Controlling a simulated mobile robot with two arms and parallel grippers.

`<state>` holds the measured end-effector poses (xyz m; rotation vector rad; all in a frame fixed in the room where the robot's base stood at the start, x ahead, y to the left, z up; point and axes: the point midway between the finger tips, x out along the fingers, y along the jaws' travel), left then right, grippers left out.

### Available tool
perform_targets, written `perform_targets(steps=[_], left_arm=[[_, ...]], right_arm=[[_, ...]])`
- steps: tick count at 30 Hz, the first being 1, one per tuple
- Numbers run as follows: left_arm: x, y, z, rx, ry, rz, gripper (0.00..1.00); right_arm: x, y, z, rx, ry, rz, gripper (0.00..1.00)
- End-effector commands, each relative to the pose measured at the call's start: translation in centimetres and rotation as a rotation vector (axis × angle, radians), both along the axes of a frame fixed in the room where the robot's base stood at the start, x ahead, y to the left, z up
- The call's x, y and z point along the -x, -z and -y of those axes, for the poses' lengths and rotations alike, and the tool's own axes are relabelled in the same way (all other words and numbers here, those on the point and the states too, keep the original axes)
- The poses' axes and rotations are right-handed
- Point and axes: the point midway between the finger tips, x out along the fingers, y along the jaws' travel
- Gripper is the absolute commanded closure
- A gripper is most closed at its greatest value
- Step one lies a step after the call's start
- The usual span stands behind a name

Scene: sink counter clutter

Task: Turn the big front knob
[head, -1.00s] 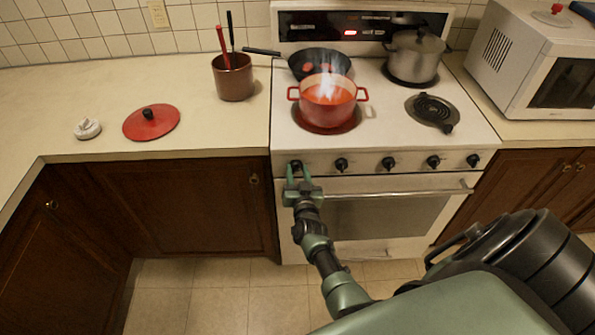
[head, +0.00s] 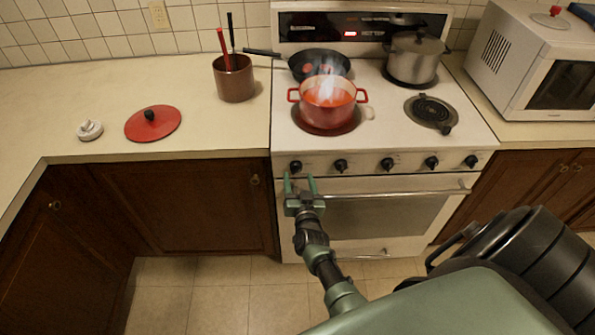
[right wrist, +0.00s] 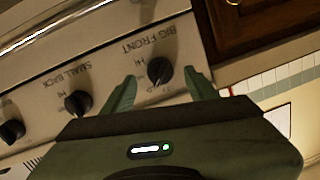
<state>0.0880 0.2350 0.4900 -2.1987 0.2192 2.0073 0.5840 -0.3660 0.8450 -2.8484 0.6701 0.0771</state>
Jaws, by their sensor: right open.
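The big front knob (head: 296,166) is black and sits at the left end of the stove's front panel. In the right wrist view the knob (right wrist: 160,70) is under the printed words "BIG FRONT". My right gripper (head: 300,181) is open, just in front of and slightly below the knob. In the right wrist view its two fingertips (right wrist: 160,80) stand on either side of the knob, apart from it, with nothing between them held. My left gripper is not in view.
Other knobs (head: 388,163) line the panel to the right, above the oven handle (head: 400,193). A steaming red pot (head: 325,110) stands on the front left burner, a dark pan (head: 318,63) behind it. A grey lidded pot (head: 415,62) is at the back right.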

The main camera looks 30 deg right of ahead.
Motion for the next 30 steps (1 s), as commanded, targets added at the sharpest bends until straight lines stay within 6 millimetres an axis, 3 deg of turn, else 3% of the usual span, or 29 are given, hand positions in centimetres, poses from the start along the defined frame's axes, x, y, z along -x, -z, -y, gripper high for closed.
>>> perform_targets(steps=[3, 9, 26, 30], left_arm=[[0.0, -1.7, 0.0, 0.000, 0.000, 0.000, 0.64], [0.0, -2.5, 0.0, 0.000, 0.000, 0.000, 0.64], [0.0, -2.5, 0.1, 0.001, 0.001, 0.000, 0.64], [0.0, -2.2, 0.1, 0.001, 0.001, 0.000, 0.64]], right_arm=[[2.0, -0.7, -1.0, 0.001, -0.001, -0.003, 0.42], [4.0, -0.6, -2.0, 0.000, 0.000, -0.001, 0.42], [4.3, -0.5, -2.1, 0.000, -0.001, 0.000, 0.42], [4.6, 0.9, -2.8, -0.002, -0.025, -0.030, 0.42]])
